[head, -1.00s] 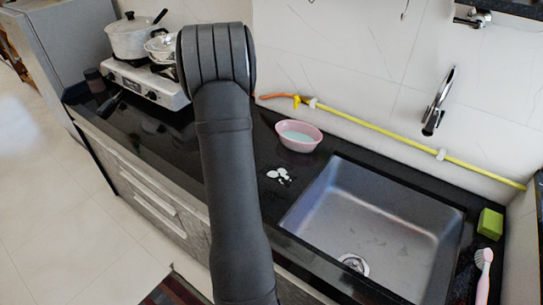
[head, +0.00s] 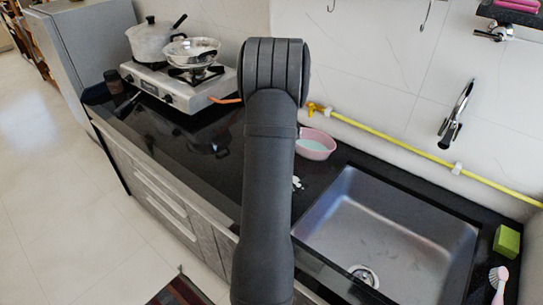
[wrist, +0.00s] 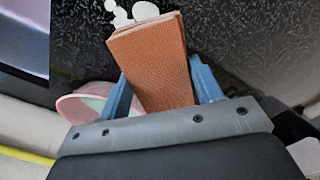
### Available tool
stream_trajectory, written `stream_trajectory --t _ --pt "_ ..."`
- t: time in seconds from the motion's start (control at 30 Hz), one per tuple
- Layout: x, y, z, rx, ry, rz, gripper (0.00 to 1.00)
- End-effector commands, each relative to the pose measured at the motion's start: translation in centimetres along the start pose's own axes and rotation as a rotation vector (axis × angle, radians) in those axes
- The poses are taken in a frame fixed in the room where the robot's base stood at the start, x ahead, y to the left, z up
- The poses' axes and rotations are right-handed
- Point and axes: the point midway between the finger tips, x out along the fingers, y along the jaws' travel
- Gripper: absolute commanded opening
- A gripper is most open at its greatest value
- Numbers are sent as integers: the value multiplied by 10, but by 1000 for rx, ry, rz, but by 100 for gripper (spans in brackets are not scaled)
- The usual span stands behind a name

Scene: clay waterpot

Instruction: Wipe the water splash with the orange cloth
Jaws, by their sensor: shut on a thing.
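The orange cloth (wrist: 150,65) is a folded, textured pad held between the blue fingers of my gripper (wrist: 158,72) in the wrist view. The white water splash (wrist: 130,12) lies on the black counter, just beyond the cloth's far edge at the top of that view. In the head view only a small part of the splash (head: 297,183) shows at the right edge of my arm. My gripper and the cloth are hidden behind my arm there. I cannot tell whether the cloth touches the counter.
A pink bowl (head: 316,146) stands behind the splash, left of the cloth in the wrist view (wrist: 82,105). The sink (head: 400,225) opens to the right. A stove (head: 185,90) with pots stands at the left. A yellow hose (head: 400,153) runs along the wall.

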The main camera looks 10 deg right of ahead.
Motion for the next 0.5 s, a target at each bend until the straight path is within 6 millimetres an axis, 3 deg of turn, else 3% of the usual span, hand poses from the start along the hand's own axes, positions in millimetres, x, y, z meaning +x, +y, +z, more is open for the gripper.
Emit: stream_trajectory --t 0.5 --pt "43 -1 0 0 -2 0 34"
